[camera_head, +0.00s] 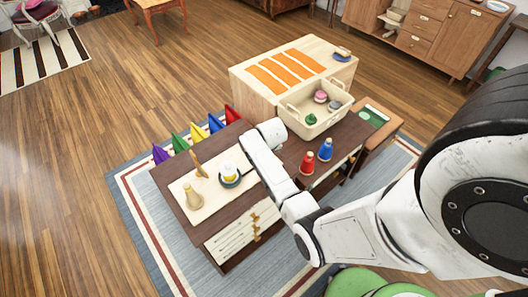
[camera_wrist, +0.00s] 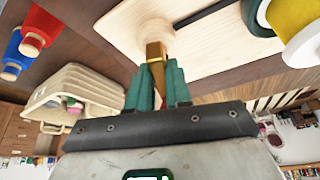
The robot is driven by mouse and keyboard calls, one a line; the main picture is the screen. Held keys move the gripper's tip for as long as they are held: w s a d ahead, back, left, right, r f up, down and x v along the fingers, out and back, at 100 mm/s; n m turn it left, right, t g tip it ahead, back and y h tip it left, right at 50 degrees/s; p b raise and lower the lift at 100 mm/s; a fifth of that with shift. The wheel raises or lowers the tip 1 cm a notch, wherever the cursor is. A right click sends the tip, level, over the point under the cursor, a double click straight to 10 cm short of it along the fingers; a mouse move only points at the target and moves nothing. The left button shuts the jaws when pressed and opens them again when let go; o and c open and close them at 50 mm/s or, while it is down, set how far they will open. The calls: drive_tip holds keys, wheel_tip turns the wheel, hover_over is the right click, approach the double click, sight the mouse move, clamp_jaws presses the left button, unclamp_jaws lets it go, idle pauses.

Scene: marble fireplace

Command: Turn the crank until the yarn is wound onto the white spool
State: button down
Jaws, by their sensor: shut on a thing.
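The winder's pale wooden board (camera_head: 205,208) lies on a dark brown table. On it, a spool (camera_head: 230,170) with white and yellow parts stands above a dark disc. A tan cone (camera_head: 193,197) and a thin wooden upright (camera_head: 198,162) are also on the board. In the wrist view, my gripper (camera_wrist: 157,80) has its green fingers shut on a brass-coloured crank handle (camera_wrist: 154,53). Yellow yarn (camera_wrist: 293,14) with a white flange (camera_wrist: 308,45) shows at the upper right.
A red spool (camera_head: 307,163) and a blue spool (camera_head: 326,150) stand right of my arm. A cream basket (camera_head: 312,128) of small items sits behind them, before a wooden chest (camera_head: 262,80).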

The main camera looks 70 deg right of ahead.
drive_tip(key=m, duration=0.2)
drive_tip(key=m+g+b, duration=0.2)
drive_tip(key=m, duration=0.1)
drive_tip(key=shift+w+a+f+m+h, duration=0.1)
drive_tip(key=shift+a+f+m+h, duration=0.05)
drive_tip(key=shift+f+m+h, duration=0.2)
drive_tip(key=shift+r+m+g+b, duration=0.1)
drive_tip(key=shift+m+g+b, duration=0.8)
drive_tip(key=shift+m, duration=1.05)
drive_tip(key=c, duration=1.1)
unclamp_jaws()
drive_tip(key=shift+w, duration=0.1)
drive_tip(key=shift+o, duration=0.3)
drive_tip(key=shift+r, duration=0.15)
drive_tip(key=shift+w+r, duration=0.1)
drive_tip(key=shift+r, duration=0.35)
drive_tip(key=v, duration=0.9)
drive_tip(key=shift+a+r+b, duration=0.3)
drive_tip(key=shift+r+b, duration=0.05)
drive_tip(key=shift+b, duration=0.05)
